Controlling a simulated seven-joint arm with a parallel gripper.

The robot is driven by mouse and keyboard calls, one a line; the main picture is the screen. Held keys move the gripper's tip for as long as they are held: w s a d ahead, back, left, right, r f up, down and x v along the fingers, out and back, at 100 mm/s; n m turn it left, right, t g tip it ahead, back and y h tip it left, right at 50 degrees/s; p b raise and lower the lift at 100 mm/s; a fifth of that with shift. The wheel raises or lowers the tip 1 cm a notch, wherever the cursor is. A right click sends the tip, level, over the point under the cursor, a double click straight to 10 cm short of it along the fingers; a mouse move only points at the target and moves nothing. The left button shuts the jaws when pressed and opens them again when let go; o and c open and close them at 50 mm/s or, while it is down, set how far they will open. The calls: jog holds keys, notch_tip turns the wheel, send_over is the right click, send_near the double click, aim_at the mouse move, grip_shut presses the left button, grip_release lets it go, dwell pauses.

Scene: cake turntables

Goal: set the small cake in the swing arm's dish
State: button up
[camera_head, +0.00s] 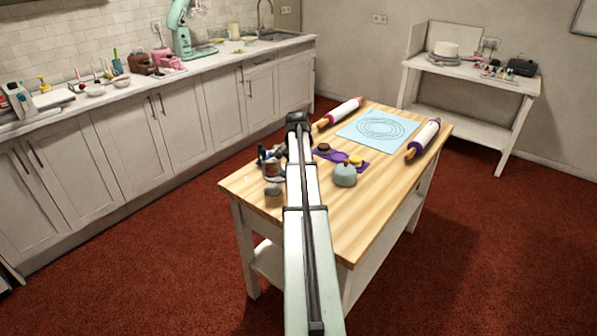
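My arm reaches forward over the wooden table, and its dark end (298,120) is above the table's left part. The gripper's fingers cannot be made out there. A small dark brown round item (323,147), possibly the small cake, sits on the table just right of my arm. Beside it is a flat purple piece (338,157) with a rounded part, possibly the swing arm's dish; I cannot tell for sure. A small yellow item (356,160) is at its right. A larger white cake (446,48) stands on a turntable on the far side table.
A grey-blue domed pot (345,175) stands right of my arm. Dark small items (271,160) and a grey jar (273,187) are to the left. Rolling pins (339,113) (423,138) flank a light blue mat (378,130). The table's near right is bare.

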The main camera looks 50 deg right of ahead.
jog(key=shift+f, duration=0.2)
jog(key=o, duration=1)
jog(key=shift+f, duration=0.1)
jog(key=r, duration=1.2)
jog(key=shift+a+r, duration=0.25)
jog(key=shift+r, duration=0.1)
